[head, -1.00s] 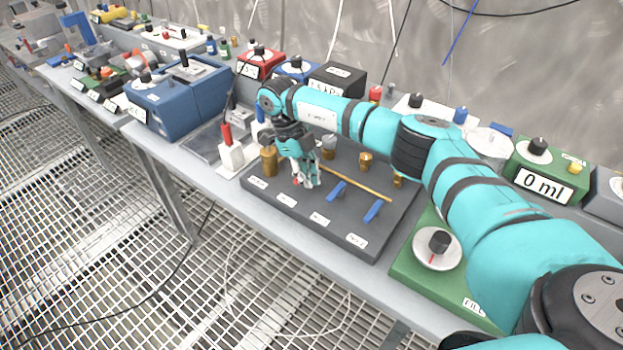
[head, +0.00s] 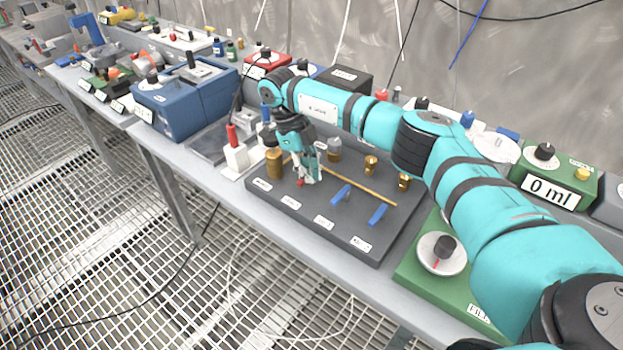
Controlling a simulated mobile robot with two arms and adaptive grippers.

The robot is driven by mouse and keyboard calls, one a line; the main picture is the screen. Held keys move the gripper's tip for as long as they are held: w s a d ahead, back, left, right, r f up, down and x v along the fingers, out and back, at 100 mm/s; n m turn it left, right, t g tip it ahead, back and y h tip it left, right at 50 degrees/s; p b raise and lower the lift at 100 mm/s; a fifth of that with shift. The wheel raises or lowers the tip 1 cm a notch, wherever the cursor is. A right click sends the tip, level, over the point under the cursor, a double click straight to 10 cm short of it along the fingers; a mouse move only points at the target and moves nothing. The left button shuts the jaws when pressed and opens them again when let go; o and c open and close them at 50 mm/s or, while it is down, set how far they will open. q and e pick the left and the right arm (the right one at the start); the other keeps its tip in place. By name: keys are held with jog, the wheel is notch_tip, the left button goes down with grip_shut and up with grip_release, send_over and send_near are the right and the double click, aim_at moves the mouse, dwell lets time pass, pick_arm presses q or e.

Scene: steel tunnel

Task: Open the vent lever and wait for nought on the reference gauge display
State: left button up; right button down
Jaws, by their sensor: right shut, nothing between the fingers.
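A dark valve board (head: 272,203) lies on the bench with labels along its front edge, too small to read. It carries two blue levers, one near the middle (head: 342,194) and one further right (head: 377,215). A small red part (head: 300,182) shows at my right gripper's fingertips; the gripper hides most of it. I cannot tell which lever is the vent lever. My right gripper (head: 309,179) is shut with nothing between its fingers, pointing down at the board's left part. A black box (head: 341,74) stands behind my right arm, its front display hidden. My left gripper is not in view.
Brass fittings (head: 275,163) and a brass pipe (head: 362,187) stand on the board close to my right gripper. A white stand with a red handle (head: 235,155) is to its left.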

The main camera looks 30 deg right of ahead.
jog(key=v, duration=0.9)
jog(key=shift+r, duration=0.35)
jog(key=shift+w+a, duration=0.1)
jog(key=shift+a, duration=0.05)
